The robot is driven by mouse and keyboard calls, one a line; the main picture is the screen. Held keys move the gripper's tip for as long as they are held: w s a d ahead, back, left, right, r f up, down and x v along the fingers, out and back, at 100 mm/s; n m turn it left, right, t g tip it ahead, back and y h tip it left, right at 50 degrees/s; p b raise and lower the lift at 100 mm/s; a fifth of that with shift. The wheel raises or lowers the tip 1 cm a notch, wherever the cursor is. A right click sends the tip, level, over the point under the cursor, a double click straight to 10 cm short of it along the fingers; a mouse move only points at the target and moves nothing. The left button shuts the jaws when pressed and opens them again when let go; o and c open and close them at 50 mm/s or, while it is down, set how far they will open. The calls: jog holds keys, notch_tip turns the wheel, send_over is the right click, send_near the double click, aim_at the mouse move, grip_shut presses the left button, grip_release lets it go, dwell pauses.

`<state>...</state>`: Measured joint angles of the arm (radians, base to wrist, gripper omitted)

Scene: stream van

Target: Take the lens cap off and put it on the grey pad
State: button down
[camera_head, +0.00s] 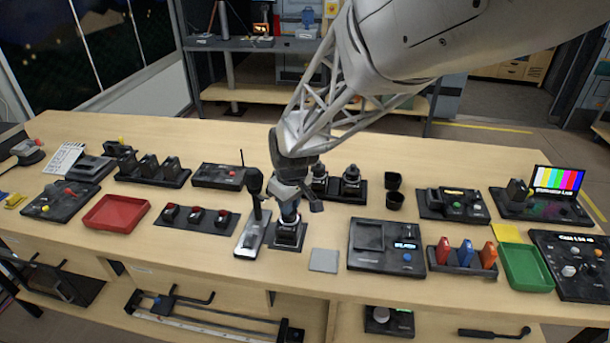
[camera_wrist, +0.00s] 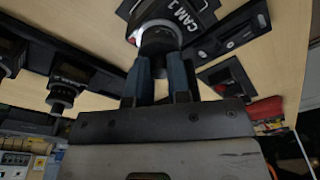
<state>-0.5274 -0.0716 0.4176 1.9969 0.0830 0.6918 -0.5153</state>
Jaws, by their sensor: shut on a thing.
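The camera marked CAM 1 (camera_wrist: 182,14) stands in a dark square base (camera_head: 288,240), below my gripper in the head view. My gripper (camera_head: 290,213) points down over it, and its blue fingers (camera_wrist: 160,72) are shut at the front end of the camera's lens. A dark round lens cap (camera_wrist: 160,42) shows between the fingertips at the lens. I cannot tell whether it is seated or slightly apart. The grey pad (camera_head: 324,260) lies bare on the table, just right of the camera base.
A microphone stand (camera_head: 252,215) rises close on the left of my gripper. Two more cameras (camera_head: 335,182) stand behind on the right. A black panel with a screen (camera_head: 385,246) lies right of the pad. A red tray (camera_head: 116,213) and a green tray (camera_head: 526,267) are farther off.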

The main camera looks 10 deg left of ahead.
jog(key=shift+r, duration=0.8)
notch_tip(320, 180, up, 2)
jog(key=shift+r, duration=0.1)
jog(key=s+d+r, duration=0.1)
jog(key=s+d, duration=0.7)
jog(key=s, duration=0.6)
jog(key=shift+r, duration=0.1)
jog(key=s+d+f+m, duration=0.4)
jog(key=s+d+f, duration=0.2)
jog(key=s+d, duration=0.2)
jog(key=shift+s+d+f+m, duration=0.3)
jog(key=shift+s+d, duration=0.05)
jog(key=shift+d, duration=0.25)
jog(key=shift+w+a+f, duration=0.25)
jog(key=shift+w+a, duration=0.85)
jog(key=shift+w, duration=1.35)
jog(key=shift+w+a+f, duration=0.25)
jog(key=shift+w+a, duration=0.9)
jog(key=shift+w, duration=1.25)
jog(key=shift+w+a+f, duration=0.25)
jog(key=shift+w+a, duration=0.85)
jog(key=shift+w, duration=1.35)
